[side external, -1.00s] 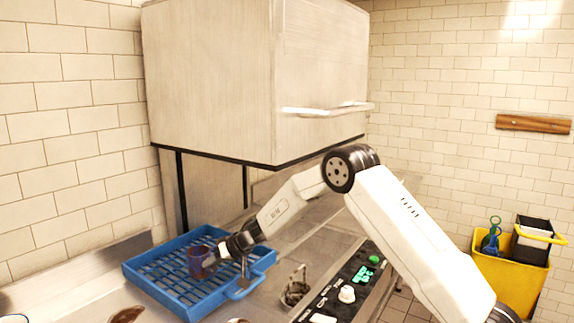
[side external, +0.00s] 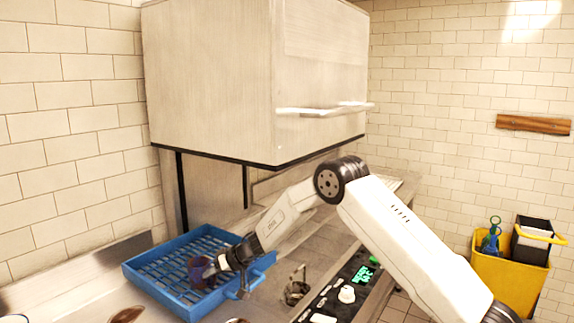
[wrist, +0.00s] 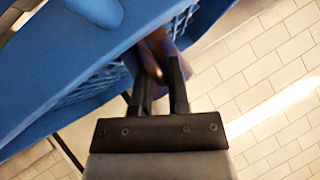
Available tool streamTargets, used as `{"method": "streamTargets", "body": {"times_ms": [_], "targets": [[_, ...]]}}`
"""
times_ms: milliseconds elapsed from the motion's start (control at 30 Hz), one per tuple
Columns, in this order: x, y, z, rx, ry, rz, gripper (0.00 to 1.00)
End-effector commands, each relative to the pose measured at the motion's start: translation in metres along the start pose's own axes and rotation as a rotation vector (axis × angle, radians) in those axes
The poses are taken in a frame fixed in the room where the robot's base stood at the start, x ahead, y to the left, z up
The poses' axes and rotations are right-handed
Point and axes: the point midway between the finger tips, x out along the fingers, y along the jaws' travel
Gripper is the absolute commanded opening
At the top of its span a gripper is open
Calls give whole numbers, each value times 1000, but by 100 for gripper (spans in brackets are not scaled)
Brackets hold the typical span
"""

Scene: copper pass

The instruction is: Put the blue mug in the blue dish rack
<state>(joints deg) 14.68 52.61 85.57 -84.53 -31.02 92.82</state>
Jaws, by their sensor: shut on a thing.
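The blue mug (side external: 200,271), dark blue with a brownish inside, is over the blue dish rack (side external: 160,275) in the side external view. My gripper (side external: 217,266) is shut on the mug from its right side. The mug looks upright and low over the slatted floor; I cannot tell whether it touches the slats. In the wrist view my gripper's two dark fingers (wrist: 158,85) close on the mug (wrist: 152,52), which is mostly hidden behind them. The blue rack (wrist: 70,45) fills the upper left of that view.
A control panel (side external: 345,290) with a green display is right of the rack, with a small wire basket (side external: 297,287) between. A large hood box (side external: 255,85) hangs above and behind. A yellow bin (side external: 508,285) stands far right. The rack's other slats are empty.

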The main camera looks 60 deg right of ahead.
Motion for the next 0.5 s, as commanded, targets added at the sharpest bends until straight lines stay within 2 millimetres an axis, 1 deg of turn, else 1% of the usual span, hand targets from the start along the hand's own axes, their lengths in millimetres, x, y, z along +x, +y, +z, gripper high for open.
{"method": "streamTargets", "body": {"times_ms": [33,67,100,133,500], "targets": [[0,0,0,0,0,0,26],[0,0,0,0,0,0,36],[0,0,0,0,0,0,49],[0,0,0,0,0,0,56],[0,0,0,0,0,0,56]]}}
